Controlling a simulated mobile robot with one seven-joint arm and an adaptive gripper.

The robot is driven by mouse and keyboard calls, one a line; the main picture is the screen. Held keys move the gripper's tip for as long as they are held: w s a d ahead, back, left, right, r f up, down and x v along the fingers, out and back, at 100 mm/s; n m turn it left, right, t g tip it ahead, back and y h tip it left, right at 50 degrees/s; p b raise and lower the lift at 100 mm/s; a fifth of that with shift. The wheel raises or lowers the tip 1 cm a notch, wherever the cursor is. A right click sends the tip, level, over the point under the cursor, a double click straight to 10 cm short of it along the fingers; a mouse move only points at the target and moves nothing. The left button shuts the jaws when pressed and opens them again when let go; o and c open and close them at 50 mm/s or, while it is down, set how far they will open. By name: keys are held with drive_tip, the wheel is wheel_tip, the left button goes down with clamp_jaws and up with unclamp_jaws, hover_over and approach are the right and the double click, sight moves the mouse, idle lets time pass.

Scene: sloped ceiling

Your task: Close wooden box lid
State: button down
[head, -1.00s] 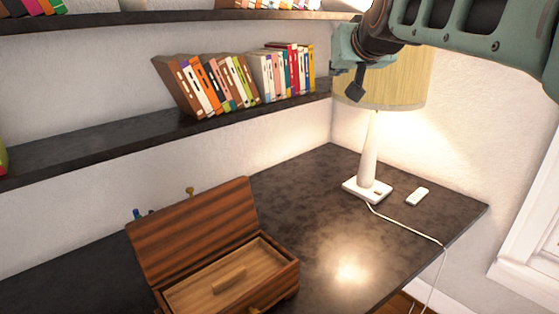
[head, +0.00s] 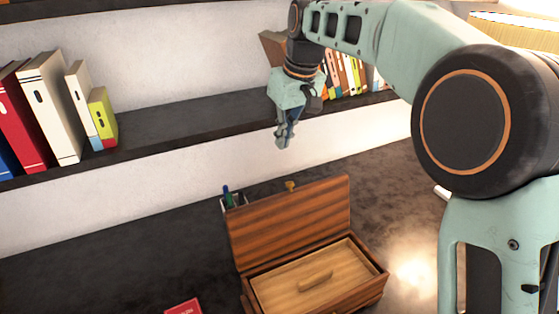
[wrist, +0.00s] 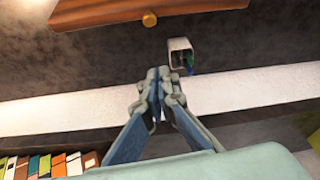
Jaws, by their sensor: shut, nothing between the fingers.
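The wooden box (head: 372,289) stands on the dark desk in the head view, with a light wooden tray and handle inside. Its striped lid (head: 290,228) is open, standing up and leaning back toward the wall. In the wrist view the lid (wrist: 130,12) shows along the top edge, with a round brass knob (wrist: 150,19) by it. My gripper (head: 283,143) is above and behind the lid, in front of the shelf edge, pointing down. In the wrist view its fingers (wrist: 157,75) are together and empty, apart from the lid.
A white pen cup (wrist: 180,54) stands behind the box, close to the lid; it also shows in the head view (head: 234,201). A shelf with books (head: 50,105) runs along the wall. A red book (head: 184,307) lies on the desk. Desk left of the box is mostly clear.

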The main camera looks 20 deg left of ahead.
drive_tip(key=x, duration=1)
drive_tip(key=shift+s+d+r+p, duration=0.1)
drive_tip(key=shift+s+d+p, duration=0.1)
drive_tip(key=shift+s+d, duration=0.3)
drive_tip(key=shift+s+d+p, duration=0.2)
drive_tip(key=shift+s+d, duration=0.05)
drive_tip(key=shift+d, duration=0.45)
drive_tip(key=shift+s+d+r+p, duration=0.1)
drive_tip(key=shift+s+d+p, duration=0.1)
drive_tip(key=shift+s+d, duration=0.3)
drive_tip(key=shift+d+f+b, duration=0.1)
drive_tip(key=shift+d+b, duration=0.05)
drive_tip(key=shift+b, duration=0.2)
